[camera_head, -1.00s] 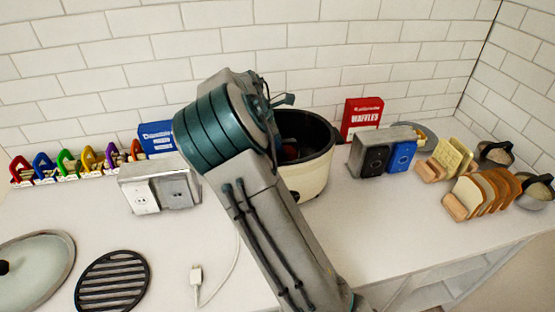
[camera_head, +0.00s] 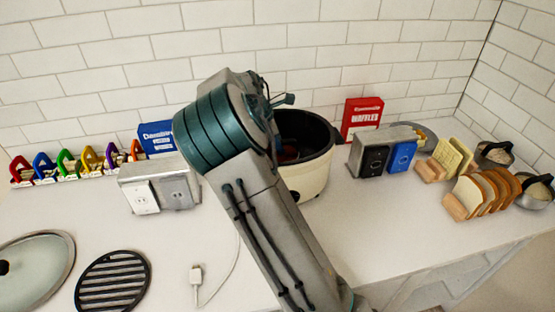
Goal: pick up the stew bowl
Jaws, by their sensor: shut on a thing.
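A cream pot with a black inner liner (camera_head: 312,175) stands against the back wall, partly behind my arm. A dark red patch (camera_head: 289,156) shows inside it, mostly covered by my arm; I cannot tell whether this is the stew bowl or its contents. My grey and teal arm rises from the bottom and bends in front of the pot's left side. A small dark part of my arm juts out over the pot's back left rim. My gripper's fingertips are hidden behind the arm, so what they hold does not show.
A glass lid (camera_head: 40,270), black grate (camera_head: 113,282) and white plug (camera_head: 197,273) lie front left.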

